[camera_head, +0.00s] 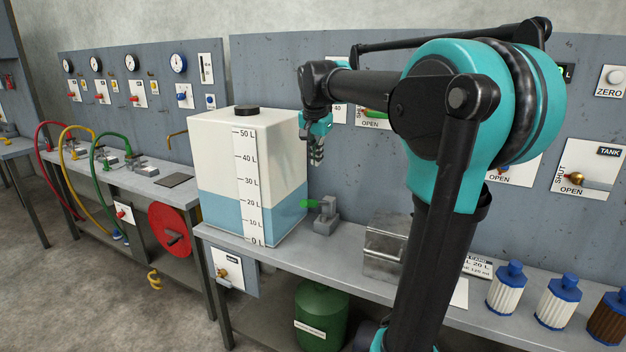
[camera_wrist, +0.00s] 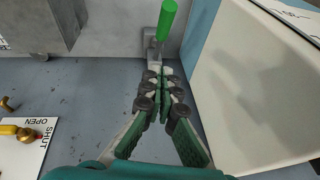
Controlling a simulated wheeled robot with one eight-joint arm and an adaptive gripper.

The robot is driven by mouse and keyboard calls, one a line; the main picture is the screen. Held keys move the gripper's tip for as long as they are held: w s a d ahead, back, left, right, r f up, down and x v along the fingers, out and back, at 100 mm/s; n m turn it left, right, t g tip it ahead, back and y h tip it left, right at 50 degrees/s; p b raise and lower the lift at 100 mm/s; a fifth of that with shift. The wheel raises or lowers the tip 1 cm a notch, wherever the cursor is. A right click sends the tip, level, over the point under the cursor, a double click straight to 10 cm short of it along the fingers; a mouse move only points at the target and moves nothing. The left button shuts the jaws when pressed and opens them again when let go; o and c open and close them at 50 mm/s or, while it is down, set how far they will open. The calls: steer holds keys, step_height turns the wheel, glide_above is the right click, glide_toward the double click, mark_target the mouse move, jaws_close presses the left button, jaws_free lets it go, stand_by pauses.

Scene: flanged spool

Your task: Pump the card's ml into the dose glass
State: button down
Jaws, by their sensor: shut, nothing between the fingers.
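A small grey device with a green handle (camera_head: 309,204) stands on the bench just right of the big tank (camera_head: 247,160). Its green handle (camera_wrist: 167,18) also shows at the top of the wrist view, beyond my fingertips. My gripper (camera_head: 316,160) is shut and empty, pointing down above the device beside the tank's upper right side. The shut fingers (camera_wrist: 161,78) fill the middle of the wrist view and look apart from the handle. A small printed label (camera_head: 478,266) lies on the bench at right, partly hidden by my arm; its text is mostly unreadable. I cannot make out a dose glass.
The tank's scale reads 0 to 50 L, with blue up to a little over 20 L. A grey metal block (camera_head: 385,247) and several blue-capped filters (camera_head: 508,288) stand on the bench. Wall panels carry valve levers (camera_head: 577,180). A green cylinder (camera_head: 321,312) stands below.

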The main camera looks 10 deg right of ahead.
glide_above(312, 201)
steer(key=d, duration=0.2)
step_height(312, 201, down, 9)
steer(key=a+f, duration=0.1)
steer(key=f, duration=0.1)
steer(key=shift+w+a+f, duration=0.1)
steer(key=shift+a+f, duration=0.2)
steer(key=shift+a, duration=0.05)
steer(key=shift+a+f, duration=0.15)
steer(key=shift+f, duration=0.25)
